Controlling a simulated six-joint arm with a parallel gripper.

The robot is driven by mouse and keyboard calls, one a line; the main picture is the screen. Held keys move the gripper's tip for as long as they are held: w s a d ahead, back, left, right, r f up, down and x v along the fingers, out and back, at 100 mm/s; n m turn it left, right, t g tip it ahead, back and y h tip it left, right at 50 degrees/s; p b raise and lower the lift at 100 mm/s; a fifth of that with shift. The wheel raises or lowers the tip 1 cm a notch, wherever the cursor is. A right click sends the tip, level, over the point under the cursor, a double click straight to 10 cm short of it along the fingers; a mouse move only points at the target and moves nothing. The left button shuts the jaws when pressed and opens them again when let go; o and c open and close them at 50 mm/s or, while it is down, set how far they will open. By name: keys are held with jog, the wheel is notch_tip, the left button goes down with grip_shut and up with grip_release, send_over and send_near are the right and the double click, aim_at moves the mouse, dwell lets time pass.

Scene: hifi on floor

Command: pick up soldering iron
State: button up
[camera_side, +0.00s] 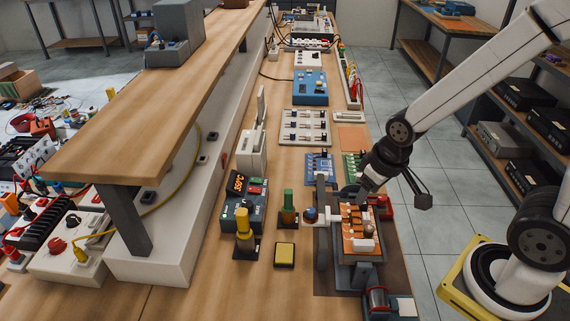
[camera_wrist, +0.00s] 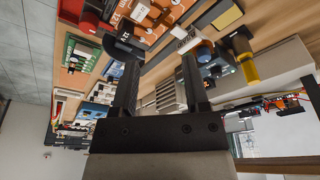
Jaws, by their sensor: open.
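The soldering iron appears to be the yellow-handled tool (camera_side: 243,226) standing upright in a dark stand in front of the station with a red display (camera_side: 237,185). In the wrist view its yellow handle (camera_wrist: 246,66) lies at the right, beyond the right finger. My gripper (camera_side: 362,192) is above the orange circuit board in the side view, well to the right of the iron. In the wrist view my gripper (camera_wrist: 158,62) has its fingers spread apart with nothing held between them. The iron's tip is hidden in the stand.
A green-handled tool (camera_side: 288,204) stands between the iron and my gripper. A yellow pad (camera_side: 285,254) lies near it. The orange board (camera_side: 362,232) sits in a dark holder. A raised wooden shelf (camera_side: 150,120) overhangs the bench at left. Several instruments line the bench behind.

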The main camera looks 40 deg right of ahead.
jog(key=shift+o, duration=1.4)
jog(key=n+g, duration=0.3)
jog(key=n, duration=0.6)
send_over(243, 212)
notch_tip(243, 212, down, 2)
jog(key=shift+f, duration=0.1)
jog(key=shift+f, duration=1.25)
